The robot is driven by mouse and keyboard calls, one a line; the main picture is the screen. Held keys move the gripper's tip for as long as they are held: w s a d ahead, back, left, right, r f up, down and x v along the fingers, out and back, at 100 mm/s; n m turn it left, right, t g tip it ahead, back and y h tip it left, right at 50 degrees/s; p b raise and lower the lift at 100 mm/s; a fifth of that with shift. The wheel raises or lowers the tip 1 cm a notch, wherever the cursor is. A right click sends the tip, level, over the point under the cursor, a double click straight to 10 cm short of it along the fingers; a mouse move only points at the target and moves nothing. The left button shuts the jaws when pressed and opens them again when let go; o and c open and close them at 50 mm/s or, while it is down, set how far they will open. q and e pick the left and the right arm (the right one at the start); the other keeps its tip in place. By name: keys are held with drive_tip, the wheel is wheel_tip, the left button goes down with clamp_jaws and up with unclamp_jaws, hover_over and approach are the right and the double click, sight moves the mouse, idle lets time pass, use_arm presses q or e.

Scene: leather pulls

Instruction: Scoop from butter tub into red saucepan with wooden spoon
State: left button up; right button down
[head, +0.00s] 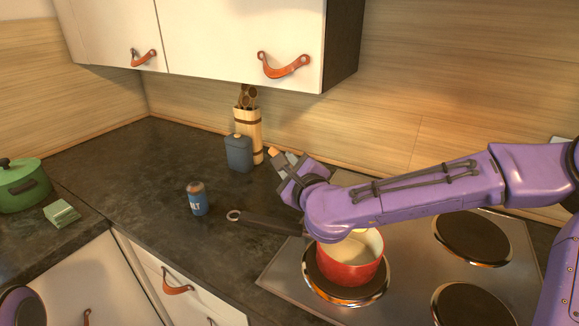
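The red saucepan (350,268) stands on the front left hotplate, with its dark handle pointing left. Pale cream-coloured contents show inside; my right arm hides part of its rim. Wooden spoon-like utensils (247,95) stand upright in a pale holder (250,134) by the back wall. I cannot identify the butter tub for certain; a small pale-green block or box (62,213) lies on the left counter. My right gripper (283,160) is above the counter, just right of the holder in the picture. Its finger opening is unclear. My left gripper is out of view.
A blue-grey lidded canister (238,153) stands in front of the holder. A blue salt shaker (196,199) stands nearer. A green pot (20,185) is at far left. Cabinets (240,40) overhang the back counter.

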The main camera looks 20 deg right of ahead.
drive_tip(key=shift+f+n+t+b, duration=0.2)
drive_tip(key=shift+n+t+b, duration=0.1)
drive_tip(key=shift+b, duration=0.55)
drive_tip(key=shift+n+t+h+b, duration=0.4)
drive_tip(key=shift+h+b, duration=0.4)
drive_tip(key=shift+b, duration=0.4)
drive_tip(key=shift+r, duration=0.25)
